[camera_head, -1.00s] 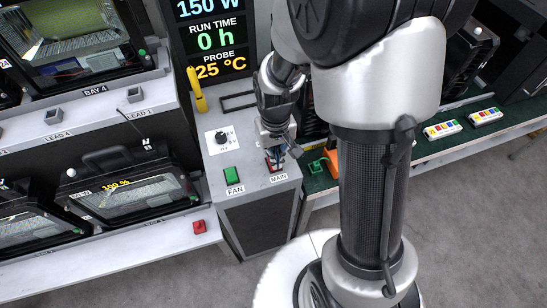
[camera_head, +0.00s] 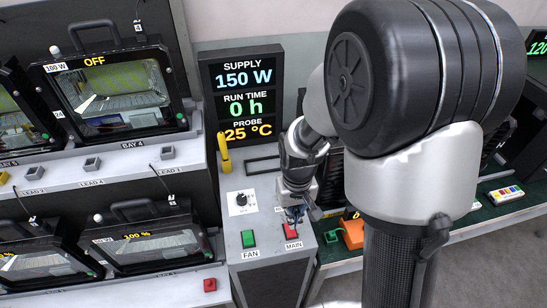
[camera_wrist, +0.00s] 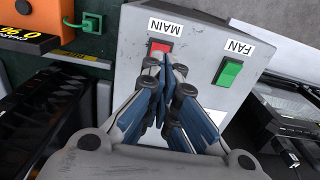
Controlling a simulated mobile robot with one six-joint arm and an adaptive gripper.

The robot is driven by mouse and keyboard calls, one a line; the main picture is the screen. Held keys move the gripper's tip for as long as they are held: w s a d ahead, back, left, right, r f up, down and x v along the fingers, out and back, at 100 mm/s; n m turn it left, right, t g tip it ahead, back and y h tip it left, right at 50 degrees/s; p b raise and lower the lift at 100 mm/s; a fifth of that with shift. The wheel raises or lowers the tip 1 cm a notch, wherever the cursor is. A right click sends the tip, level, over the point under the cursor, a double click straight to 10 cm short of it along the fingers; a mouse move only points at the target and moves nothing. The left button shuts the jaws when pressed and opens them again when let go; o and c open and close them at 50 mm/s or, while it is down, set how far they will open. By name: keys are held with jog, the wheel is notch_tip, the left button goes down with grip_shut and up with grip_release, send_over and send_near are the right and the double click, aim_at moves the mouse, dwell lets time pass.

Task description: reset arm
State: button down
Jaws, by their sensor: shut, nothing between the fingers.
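My gripper (camera_head: 294,215) is over the grey control pedestal (camera_head: 262,267), just above the red MAIN switch (camera_head: 291,231). In the wrist view my gripper (camera_wrist: 163,62) is shut and empty, its blue-grey fingertips together beside the red MAIN switch (camera_wrist: 158,47). I cannot tell whether the tips touch the switch. The green FAN switch (camera_head: 248,239) is to the left of MAIN in the head view and to the right in the wrist view (camera_wrist: 229,72).
A display (camera_head: 244,93) reads 150 W, 0 h and 25 °C. A yellow probe (camera_head: 224,152) and a dial (camera_head: 241,199) are on the pedestal. Floodlight housings (camera_head: 110,87) fill racks at left. A red block (camera_head: 210,285) lies on the lower shelf. An orange device (camera_head: 352,232) stands at right.

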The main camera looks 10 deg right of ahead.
jog(key=s+r+t, duration=0.2)
jog(key=s+r, duration=0.5)
jog(key=r, duration=0.3)
jog(key=s+r+t, duration=0.2)
jog(key=s+r, duration=0.6)
jog(key=r, duration=0.3)
jog(key=shift+t, duration=0.3)
